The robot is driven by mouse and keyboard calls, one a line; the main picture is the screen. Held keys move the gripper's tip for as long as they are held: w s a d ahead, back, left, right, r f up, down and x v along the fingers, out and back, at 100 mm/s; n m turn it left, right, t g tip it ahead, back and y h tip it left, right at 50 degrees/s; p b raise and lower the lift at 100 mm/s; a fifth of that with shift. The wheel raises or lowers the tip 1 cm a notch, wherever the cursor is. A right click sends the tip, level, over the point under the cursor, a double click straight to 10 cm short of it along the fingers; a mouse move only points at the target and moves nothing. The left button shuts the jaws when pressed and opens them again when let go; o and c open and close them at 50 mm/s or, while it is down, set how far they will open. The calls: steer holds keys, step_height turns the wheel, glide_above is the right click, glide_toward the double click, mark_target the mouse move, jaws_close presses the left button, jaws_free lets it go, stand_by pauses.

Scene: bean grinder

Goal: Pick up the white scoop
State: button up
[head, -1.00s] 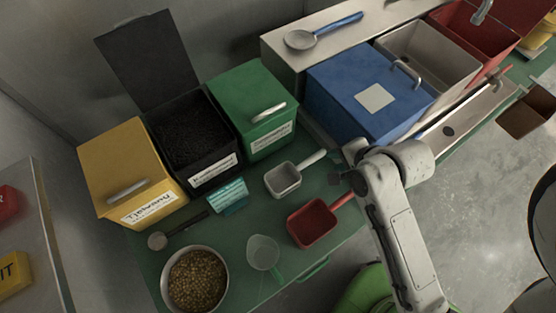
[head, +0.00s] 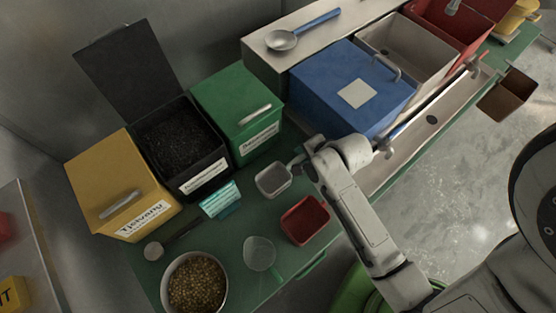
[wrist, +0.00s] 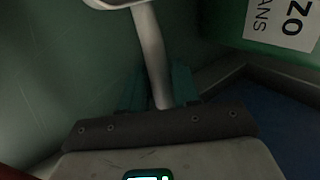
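The white scoop (head: 272,181) lies on the green counter in front of the green bin. In the head view my gripper (head: 297,165) is at its handle end, and my arm hides most of the handle. In the wrist view the pale handle (wrist: 150,52) runs from the scoop's bowl at the top edge down between the two dark teal fingers (wrist: 160,88). The fingers flank the handle closely. I cannot tell whether they touch it.
A red scoop (head: 305,222) and a clear scoop (head: 260,253) lie nearby. A teal sign (head: 221,200), a metal bowl (head: 167,290) of beans, a green bin (head: 238,105) and a blue bin (head: 335,85) surround the spot.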

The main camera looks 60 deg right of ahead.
steer(key=shift+f, duration=0.1)
jaws_close()
stand_by(0.4)
